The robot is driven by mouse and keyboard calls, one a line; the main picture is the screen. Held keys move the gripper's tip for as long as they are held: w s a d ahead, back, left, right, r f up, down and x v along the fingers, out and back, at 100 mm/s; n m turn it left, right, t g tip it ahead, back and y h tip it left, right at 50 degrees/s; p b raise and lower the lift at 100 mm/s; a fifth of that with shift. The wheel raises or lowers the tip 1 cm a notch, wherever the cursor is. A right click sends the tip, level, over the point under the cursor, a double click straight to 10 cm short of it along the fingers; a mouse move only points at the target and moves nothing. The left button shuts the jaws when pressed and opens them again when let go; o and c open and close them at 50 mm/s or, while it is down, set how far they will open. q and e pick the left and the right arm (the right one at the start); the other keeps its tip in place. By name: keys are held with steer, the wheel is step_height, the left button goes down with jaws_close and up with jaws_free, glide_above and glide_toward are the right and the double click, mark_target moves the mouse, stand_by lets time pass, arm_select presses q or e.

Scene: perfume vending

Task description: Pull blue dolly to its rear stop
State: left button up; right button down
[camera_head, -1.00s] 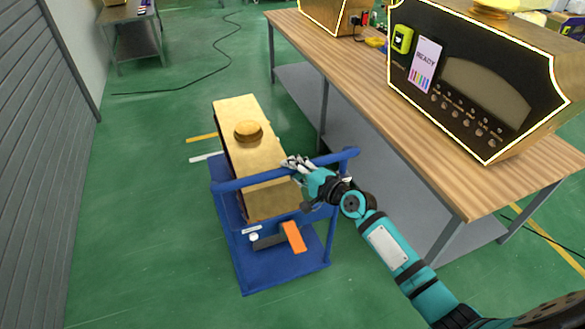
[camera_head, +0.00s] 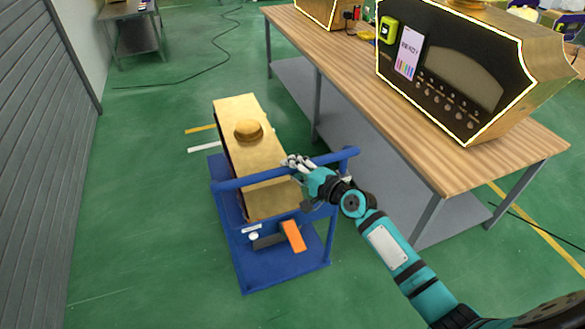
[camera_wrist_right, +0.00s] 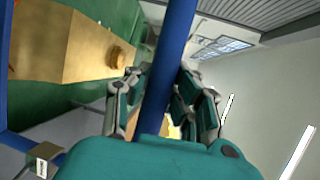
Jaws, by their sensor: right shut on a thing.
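The blue dolly (camera_head: 285,274) stands on the green floor in the head view, with a raised push bar. A gold box-shaped machine (camera_head: 236,125) with a round knob on top rides on it. An orange pedal-like piece (camera_head: 293,236) shows at its near side. My right gripper (camera_head: 292,162) is shut on the dolly's top bar. In the right wrist view the blue bar (camera_wrist_right: 171,60) runs between the fingers (camera_wrist_right: 160,95), and the gold machine (camera_wrist_right: 85,48) is at the upper left. My left gripper is in neither view. No rear stop can be made out.
A wooden-topped workbench (camera_head: 385,118) stands right of the dolly, carrying a gold and black machine (camera_head: 450,75). A shutter wall (camera_head: 40,150) is at the left. Floor is clear on the left and in front.

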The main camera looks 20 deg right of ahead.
steer(key=shift+s+f, duration=0.15)
steer(key=shift+f, duration=0.2)
steer(key=c, duration=1.4)
jaws_free()
steer(key=shift+s, duration=0.1)
steer(key=o, duration=0.3)
steer(key=shift+s+r, duration=0.15)
steer(key=shift+r, duration=0.05)
steer(key=shift+d, duration=0.1)
steer(key=v, duration=1.2)
steer(key=shift+r, duration=0.15)
